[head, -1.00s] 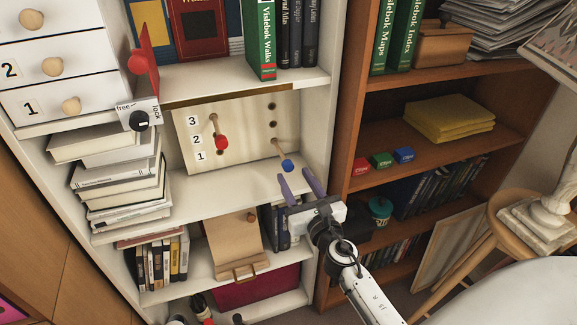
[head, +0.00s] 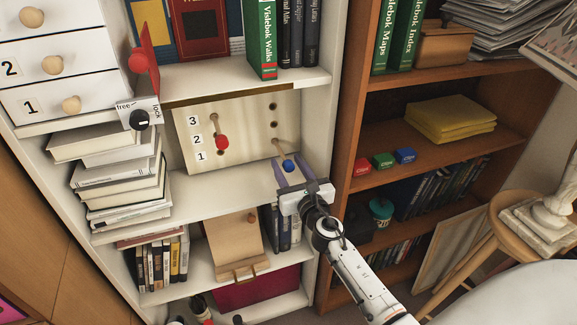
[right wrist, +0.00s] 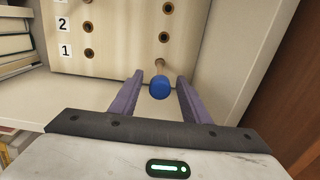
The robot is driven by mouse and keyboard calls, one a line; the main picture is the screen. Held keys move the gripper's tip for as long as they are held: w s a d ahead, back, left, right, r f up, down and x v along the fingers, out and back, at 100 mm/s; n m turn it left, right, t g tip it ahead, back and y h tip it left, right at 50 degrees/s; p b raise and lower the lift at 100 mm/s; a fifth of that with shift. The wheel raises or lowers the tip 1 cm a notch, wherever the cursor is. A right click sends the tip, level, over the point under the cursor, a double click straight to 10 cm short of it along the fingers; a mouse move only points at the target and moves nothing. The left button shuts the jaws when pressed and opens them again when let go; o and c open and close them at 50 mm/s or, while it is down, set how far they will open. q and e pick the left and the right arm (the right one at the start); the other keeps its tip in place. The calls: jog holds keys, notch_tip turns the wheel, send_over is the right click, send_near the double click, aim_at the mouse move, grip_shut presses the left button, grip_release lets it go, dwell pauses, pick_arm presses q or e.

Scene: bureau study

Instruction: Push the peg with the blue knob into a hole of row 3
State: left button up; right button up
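The blue-knob peg (head: 289,166) sticks out of the lowest right hole of the pale pegboard (head: 239,122), level with row 1. Its blue knob (right wrist: 159,88) faces me in the right wrist view. My right gripper (head: 291,163) is open, one purple finger on each side of the knob; small gaps show in the right wrist view (right wrist: 160,79). The right-column holes of row 3 (head: 272,107) and row 2 (head: 274,124) look empty. A red-knob peg (head: 222,142) projects from the left row 3 hole. My left gripper is not in view.
The pegboard stands at the back of a white shelf (head: 225,185). Stacked books (head: 120,180) stand to the left. A brown bookcase (head: 345,140) rises close on the right. A wooden clipboard-like stand (head: 232,245) is below.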

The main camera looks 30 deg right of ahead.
grip_shut()
jog(key=shift+v, duration=1.7)
jog(key=shift+p+v, duration=0.35)
jog(key=shift+v, duration=1.1)
jog(key=shift+r, duration=0.1)
